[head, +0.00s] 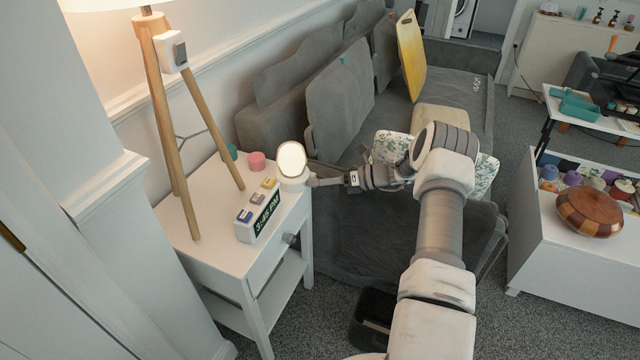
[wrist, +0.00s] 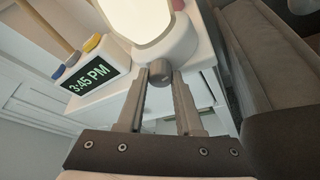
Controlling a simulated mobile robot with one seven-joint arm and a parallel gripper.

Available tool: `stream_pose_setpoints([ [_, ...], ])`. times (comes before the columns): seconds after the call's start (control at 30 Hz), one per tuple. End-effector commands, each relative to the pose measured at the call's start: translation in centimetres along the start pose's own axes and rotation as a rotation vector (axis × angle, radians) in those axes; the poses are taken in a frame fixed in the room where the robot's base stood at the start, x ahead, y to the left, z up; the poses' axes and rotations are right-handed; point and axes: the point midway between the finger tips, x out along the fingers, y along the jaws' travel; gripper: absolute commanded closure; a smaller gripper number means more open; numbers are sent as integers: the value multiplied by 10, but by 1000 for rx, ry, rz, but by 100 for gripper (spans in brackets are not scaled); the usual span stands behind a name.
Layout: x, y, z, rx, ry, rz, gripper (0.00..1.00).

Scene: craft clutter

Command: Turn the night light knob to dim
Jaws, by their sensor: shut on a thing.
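The night light (head: 291,163) has a glowing oval face and a white base, and stands at the right edge of the white side table (head: 190,215) in the head view. In the wrist view the night light (wrist: 150,22) fills the top centre. Its round grey knob (wrist: 160,73) faces my gripper. My gripper (wrist: 164,78) has its fingertips on either side of the knob, shut on it. In the head view my gripper (head: 314,180) reaches the night light from the right; the knob is hidden there.
A digital clock (head: 262,214) reading 3:45 PM with coloured buttons stands on the side table beside the night light. A pink round object (head: 257,161) is behind it. A wooden tripod lamp (head: 165,110) stands at left. A grey sofa (head: 335,100) lies behind my arm.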

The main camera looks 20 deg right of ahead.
Motion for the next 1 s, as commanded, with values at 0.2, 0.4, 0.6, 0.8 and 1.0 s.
stream_pose_setpoints([
  [0.2, 0, -2, 0, 122, -2, 51, 100],
  [0.4, 0, -2, 0, 192, -3, 79, 100],
  [0.6, 0, -1, 0, 220, -2, 92, 100],
  [0.8, 0, -1, 0, 224, -2, 93, 100],
  [1.0, 0, -1, 0, 224, -2, 93, 100],
])
